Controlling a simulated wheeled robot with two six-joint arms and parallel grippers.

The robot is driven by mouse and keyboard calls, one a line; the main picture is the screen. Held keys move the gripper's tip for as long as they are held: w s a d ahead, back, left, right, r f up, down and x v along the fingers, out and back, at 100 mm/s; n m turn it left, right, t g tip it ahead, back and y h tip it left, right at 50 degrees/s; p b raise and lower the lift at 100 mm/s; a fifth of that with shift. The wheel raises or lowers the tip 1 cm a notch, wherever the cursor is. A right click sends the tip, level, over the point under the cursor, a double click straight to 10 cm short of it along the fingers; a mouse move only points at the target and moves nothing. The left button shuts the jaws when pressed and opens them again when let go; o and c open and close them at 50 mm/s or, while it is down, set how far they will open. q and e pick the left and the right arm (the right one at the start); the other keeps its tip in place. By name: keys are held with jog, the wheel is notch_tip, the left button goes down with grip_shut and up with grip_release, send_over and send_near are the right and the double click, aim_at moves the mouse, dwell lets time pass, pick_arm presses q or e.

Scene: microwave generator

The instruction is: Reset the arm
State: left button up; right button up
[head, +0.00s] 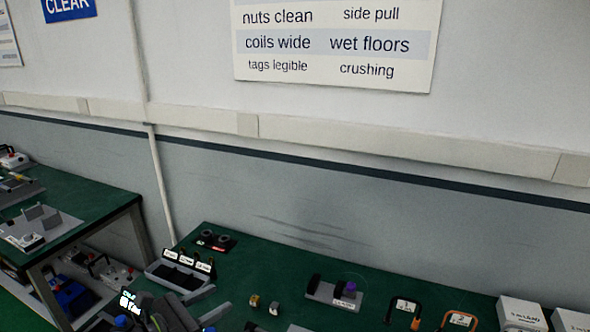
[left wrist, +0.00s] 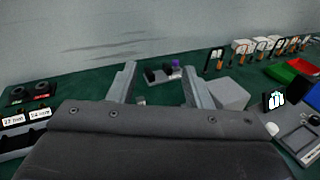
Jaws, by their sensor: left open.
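My left gripper (head: 207,303) is low in the head view, above the near-left part of a green bench. Its two grey fingers are apart in the left wrist view (left wrist: 160,88), with nothing held between them. A dark grey wrist part fills the bottom of that view. A grey holder (head: 333,295) with a purple-topped piece (head: 350,286) stands on the bench beyond the fingers. It shows between and past them in the left wrist view (left wrist: 157,76). My right gripper is not seen.
A labelled rack (head: 180,270) and a black base with two rings (head: 215,241) lie left. Orange-handled items (head: 404,311) and white boxes (head: 522,312) stand right. Red (left wrist: 303,66) and green (left wrist: 281,73) bins are farther right. A wall (head: 330,215) backs the bench.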

pick_arm(q)
jog(key=s+a+r+n+t+y, duration=0.25)
jog(key=a+n+t+y, duration=0.25)
jog(key=n, duration=0.5)
jog(key=s+a+r+n+t+y, duration=0.2)
jog(key=a+r+n+t+y, duration=0.25)
jog(key=n, duration=0.55)
jog(key=s+a+f+n+g+y, duration=0.7)
jog(key=s+a+f+n+y, duration=0.25)
jog(key=n, duration=0.85)
jog(key=s+d+f+n+g+h, duration=0.35)
jog(key=s+f+g, duration=0.2)
jog(key=s, duration=0.35)
jog(key=s+d+f+n+g+h, duration=0.25)
jog(key=s+f+n+g, duration=0.25)
jog(key=s+f, duration=0.3)
notch_tip(320, 180, down, 27)
jog(key=a+g+b, duration=0.1)
jog(key=g+b, duration=0.1)
jog(key=b, duration=0.3)
jog(key=s+f+b, duration=0.2)
jog(key=s+f, duration=0.6)
jog(key=f, duration=0.3)
jog(key=s+f+b, duration=0.2)
jog(key=s+f, duration=0.6)
jog(key=f, duration=0.2)
jog(key=shift+d+f+g, duration=0.35)
jog(key=shift+d+g, duration=0.05)
jog(key=shift+d, duration=0.05)
